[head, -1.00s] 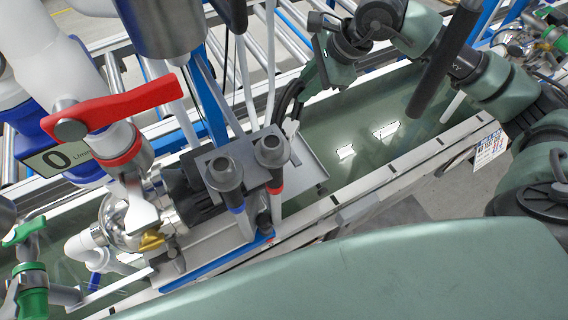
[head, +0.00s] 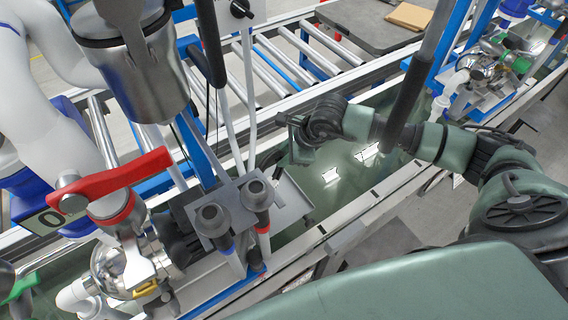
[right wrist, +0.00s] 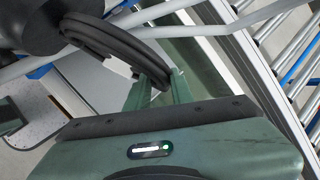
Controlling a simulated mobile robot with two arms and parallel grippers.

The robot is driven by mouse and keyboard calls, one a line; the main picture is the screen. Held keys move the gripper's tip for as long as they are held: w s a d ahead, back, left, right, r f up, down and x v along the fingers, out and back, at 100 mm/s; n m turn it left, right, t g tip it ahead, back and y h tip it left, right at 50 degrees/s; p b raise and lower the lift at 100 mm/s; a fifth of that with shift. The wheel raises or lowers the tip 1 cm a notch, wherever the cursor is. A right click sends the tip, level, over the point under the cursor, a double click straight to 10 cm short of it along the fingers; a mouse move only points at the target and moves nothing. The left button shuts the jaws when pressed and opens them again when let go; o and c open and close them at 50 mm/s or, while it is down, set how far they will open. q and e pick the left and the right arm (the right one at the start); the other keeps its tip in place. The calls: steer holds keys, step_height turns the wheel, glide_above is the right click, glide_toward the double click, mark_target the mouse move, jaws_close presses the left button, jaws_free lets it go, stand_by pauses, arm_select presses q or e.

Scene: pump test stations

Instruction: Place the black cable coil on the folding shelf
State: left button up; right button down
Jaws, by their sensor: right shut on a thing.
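In the head view my right gripper (head: 284,150) is above the green-tinted trough, behind the pump station; the coil is mostly hidden there. A flat grey plate (head: 290,207) lies beside the pump, below my gripper. A grey ledge (head: 346,238) juts from the trough's front edge. I cannot tell for sure which is the folding shelf. My left gripper is not in view.
The pump (head: 120,268) with a red-handled valve (head: 115,185) and two grey-black posts (head: 257,194) stands at left. A dark upright pole (head: 412,90) rises near my right arm. A roller conveyor (head: 265,65) runs behind. A grey table (head: 375,28) holds a brown board.

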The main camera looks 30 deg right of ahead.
step_height(320, 180, down, 4)
steer(key=shift+f+p, duration=0.25)
steer(key=shift+p, duration=0.25)
steer(key=shift+f, duration=0.5)
steer(key=c, duration=1.2)
jaws_free()
steer(key=shift+f, duration=0.1)
